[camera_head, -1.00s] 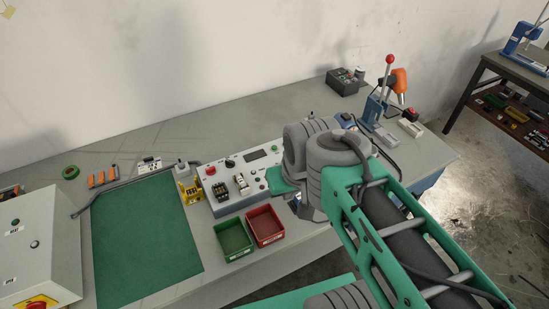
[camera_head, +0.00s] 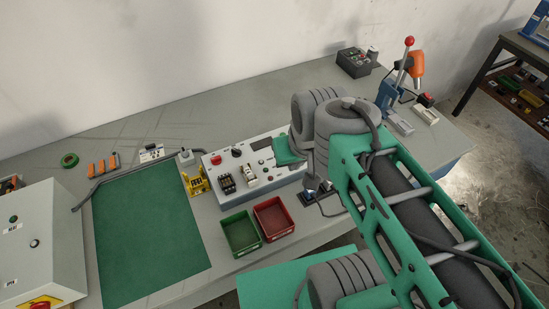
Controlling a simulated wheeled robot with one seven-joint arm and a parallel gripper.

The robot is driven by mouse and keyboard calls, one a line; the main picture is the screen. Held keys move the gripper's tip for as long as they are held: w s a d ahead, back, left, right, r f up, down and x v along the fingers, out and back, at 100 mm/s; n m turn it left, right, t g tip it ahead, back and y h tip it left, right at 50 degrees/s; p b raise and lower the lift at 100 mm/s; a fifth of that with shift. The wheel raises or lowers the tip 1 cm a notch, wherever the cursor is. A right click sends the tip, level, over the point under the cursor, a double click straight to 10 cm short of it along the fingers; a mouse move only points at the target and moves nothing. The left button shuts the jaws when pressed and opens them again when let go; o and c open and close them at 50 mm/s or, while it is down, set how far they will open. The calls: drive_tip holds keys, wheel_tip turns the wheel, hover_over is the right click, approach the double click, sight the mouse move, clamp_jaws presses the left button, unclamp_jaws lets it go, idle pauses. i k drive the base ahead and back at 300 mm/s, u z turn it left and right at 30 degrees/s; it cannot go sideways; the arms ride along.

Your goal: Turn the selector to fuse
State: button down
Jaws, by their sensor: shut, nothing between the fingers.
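The control box (camera_head: 259,188) is a light grey case on the bench, in the middle of the view. On its sloped top a black knob (camera_head: 237,152), which looks like the selector, sits beside a red button (camera_head: 216,160). Its pointer direction and labels are too small to read. A small dark display (camera_head: 262,142) is to the right of the knob. My arm's grey wrist joints and a green link cover the box's upper right corner. The fingers of my gripper are hidden behind the arm, so I cannot see whether they touch anything.
A green bin (camera_head: 240,235) and a red bin (camera_head: 274,219) stand in front of the box. A yellow device (camera_head: 195,181) is at its left, next to a green mat (camera_head: 148,240). A lever press (camera_head: 405,68) stands at the back right. The bench behind the box is clear.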

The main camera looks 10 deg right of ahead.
sight(236, 153)
drive_tip(key=z, duration=0.6)
drive_tip(key=k, duration=0.45)
drive_tip(key=u, duration=1.55)
drive_tip(key=i, duration=0.5)
drive_tip(key=z, duration=0.05)
